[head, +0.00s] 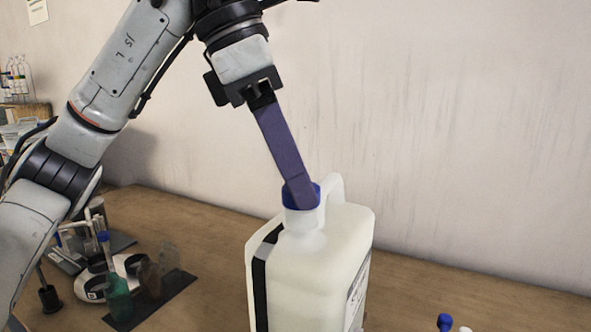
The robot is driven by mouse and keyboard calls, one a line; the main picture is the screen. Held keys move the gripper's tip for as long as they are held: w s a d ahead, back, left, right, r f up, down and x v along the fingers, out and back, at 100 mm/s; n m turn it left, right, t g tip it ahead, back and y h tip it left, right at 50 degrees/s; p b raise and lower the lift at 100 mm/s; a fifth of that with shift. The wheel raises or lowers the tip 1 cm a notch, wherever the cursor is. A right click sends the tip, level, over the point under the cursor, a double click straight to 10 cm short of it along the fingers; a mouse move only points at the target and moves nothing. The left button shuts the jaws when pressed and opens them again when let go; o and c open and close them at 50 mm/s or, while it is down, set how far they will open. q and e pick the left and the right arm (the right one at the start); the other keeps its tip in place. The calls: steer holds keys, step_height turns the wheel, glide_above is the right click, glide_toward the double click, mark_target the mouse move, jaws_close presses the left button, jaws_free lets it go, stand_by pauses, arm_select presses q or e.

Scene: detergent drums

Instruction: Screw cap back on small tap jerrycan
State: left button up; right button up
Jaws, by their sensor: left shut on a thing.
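A translucent white jerrycan (325,255) with a moulded handle stands upright on the wooden bench, with a dark vertical strip on its left side. Its lower part is cut off by the picture's bottom edge. A blue cap (316,190) sits at the top of its neck. My left gripper (301,195) reaches down from above, slightly tilted, with its purple fingers shut on the blue cap. The fingers hide much of the cap, so I cannot tell how tightly it sits on the neck. My right gripper is not in view.
On the left of the bench (215,240), a dark tray (180,290) holds small bottles, including a green one (118,297); other lab items stand behind. A small blue-topped thing (445,322) shows at the bottom right. A plain wall runs behind. The bench right of the jerrycan is mostly clear.

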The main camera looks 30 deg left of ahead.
arm_select(q)
steer(key=shift+f+b, duration=0.45)
steer(key=shift+f, duration=0.6)
stand_by(1.4)
steer(key=shift+r+m+g+p, duration=0.1)
steer(key=shift+m+g+p, duration=0.3)
steer(key=shift+m+p, duration=0.45)
steer(key=m+g, duration=0.1)
steer(key=m, duration=0.3)
steer(key=shift+w+a+h, duration=0.1)
steer(key=shift+h, duration=0.3)
steer(key=shift+f, duration=0.2)
steer(key=m+g, duration=0.1)
steer(key=m, duration=0.2)
steer(key=shift+w+m+g, duration=0.15)
steer(key=shift+m+g, duration=0.1)
steer(key=shift+g, duration=0.05)
steer(key=shift+m+g, duration=0.4)
steer(key=shift+m, duration=0.7)
